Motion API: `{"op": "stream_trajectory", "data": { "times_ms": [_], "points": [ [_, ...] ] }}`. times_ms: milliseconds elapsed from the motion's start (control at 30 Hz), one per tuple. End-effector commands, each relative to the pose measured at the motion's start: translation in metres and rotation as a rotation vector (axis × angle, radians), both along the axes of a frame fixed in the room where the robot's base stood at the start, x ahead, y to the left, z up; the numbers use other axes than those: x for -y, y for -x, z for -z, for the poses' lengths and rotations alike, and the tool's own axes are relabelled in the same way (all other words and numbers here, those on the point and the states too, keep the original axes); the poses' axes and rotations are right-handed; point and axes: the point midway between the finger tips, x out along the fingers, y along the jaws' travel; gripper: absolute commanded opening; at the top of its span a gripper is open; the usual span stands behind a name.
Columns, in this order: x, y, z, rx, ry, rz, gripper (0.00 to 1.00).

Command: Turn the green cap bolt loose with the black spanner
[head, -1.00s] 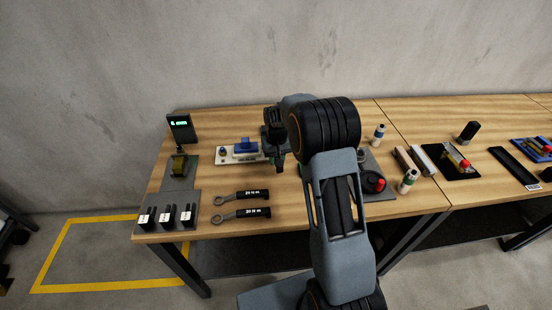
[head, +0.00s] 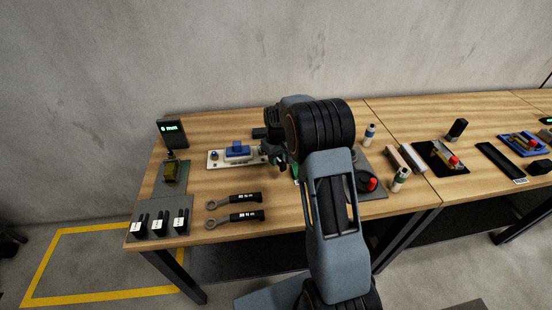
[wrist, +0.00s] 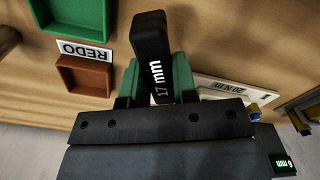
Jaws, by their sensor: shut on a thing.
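My gripper (wrist: 153,82) is shut on a black bar-like handle (wrist: 151,45) marked "17 mm", seen between the green fingers in the wrist view. I cannot see the handle's far end or a spanner jaw. In the head view my gripper (head: 276,156) is mostly hidden by my arm, over the table just right of a pale plate (head: 216,165) with a blue block (head: 238,151). The same plate, marked "20 N m", shows in the wrist view (wrist: 215,86), partly behind my gripper. I cannot make out a green cap bolt in either view.
Two ring spanners with black grips (head: 245,197) (head: 247,216) lie at the front, near a rack of black blocks (head: 161,222). A display (head: 172,133) stands behind left. A green tray (wrist: 77,14) and brown "REDO" tray (wrist: 85,75) lie beside my gripper.

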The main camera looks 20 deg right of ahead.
Motion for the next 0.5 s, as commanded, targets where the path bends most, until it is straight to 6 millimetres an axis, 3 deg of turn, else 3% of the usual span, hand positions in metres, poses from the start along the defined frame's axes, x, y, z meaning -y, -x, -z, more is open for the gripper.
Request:
{"op": "stream_trajectory", "data": {
  "times_ms": [500],
  "points": [
    [0.025,-0.009,0.004,-0.008,-0.002,-0.270,0.00]
  ]
}}
